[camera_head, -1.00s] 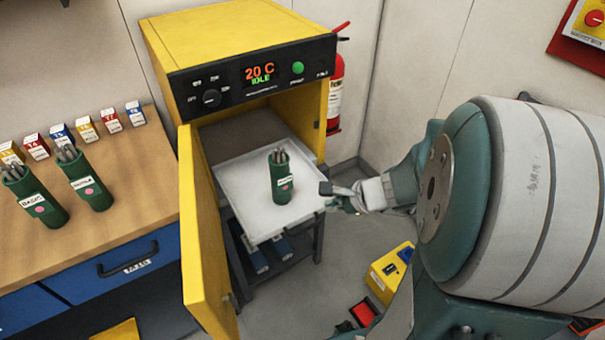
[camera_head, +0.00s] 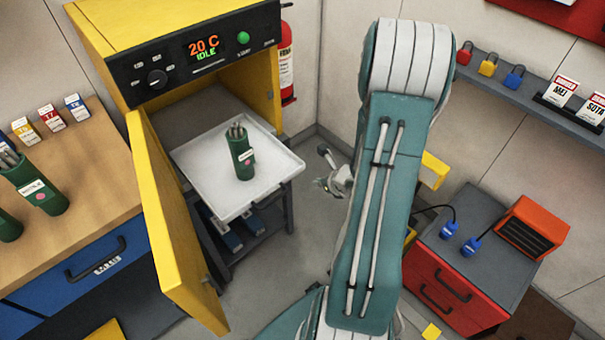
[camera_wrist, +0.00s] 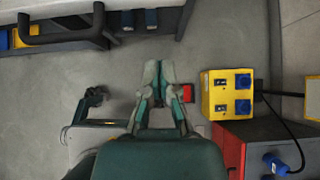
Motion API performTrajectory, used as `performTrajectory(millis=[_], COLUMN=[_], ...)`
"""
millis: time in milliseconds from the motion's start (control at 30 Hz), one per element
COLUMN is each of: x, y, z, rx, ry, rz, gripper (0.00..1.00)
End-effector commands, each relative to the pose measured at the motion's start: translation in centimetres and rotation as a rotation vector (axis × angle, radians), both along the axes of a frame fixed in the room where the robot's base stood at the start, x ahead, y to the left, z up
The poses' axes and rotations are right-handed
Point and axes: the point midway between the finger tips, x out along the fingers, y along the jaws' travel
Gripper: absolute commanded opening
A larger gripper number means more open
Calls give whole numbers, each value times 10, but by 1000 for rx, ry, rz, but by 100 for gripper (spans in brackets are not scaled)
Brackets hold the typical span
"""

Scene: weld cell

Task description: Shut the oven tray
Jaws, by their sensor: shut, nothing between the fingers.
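The yellow oven (camera_head: 88,22) stands at the left of the head view with its door (camera_head: 172,215) swung open. The white oven tray (camera_head: 195,160) is slid out from the oven's opening. A green canister of rods (camera_head: 242,158) stands upright on the tray. My gripper (camera_head: 321,184) is just right of the tray, apart from it in the picture, and partly hidden by my arm. In the wrist view my gripper (camera_wrist: 158,68) has its fingers together with nothing between them, over the floor.
A wooden-topped bench (camera_head: 105,185) with more green canisters stands left of the open door. A red cabinet (camera_head: 450,290) with an orange box (camera_head: 525,230) stands at right. A yellow socket box (camera_wrist: 227,94) shows in the wrist view. Grey floor lies below the tray.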

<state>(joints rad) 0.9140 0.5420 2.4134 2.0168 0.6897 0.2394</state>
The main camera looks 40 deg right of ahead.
Motion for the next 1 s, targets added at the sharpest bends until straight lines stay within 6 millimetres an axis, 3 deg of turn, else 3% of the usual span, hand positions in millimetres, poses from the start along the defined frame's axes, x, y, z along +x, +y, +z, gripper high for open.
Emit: performTrajectory(millis=[233, 500, 1000], x=[31, 64, 69], y=[2, 3, 3], z=[-30, -27, -27], rx=[1, -1, -1], ry=[1, 0, 0], rz=[4, 3, 1], gripper=[0, 0, 0])
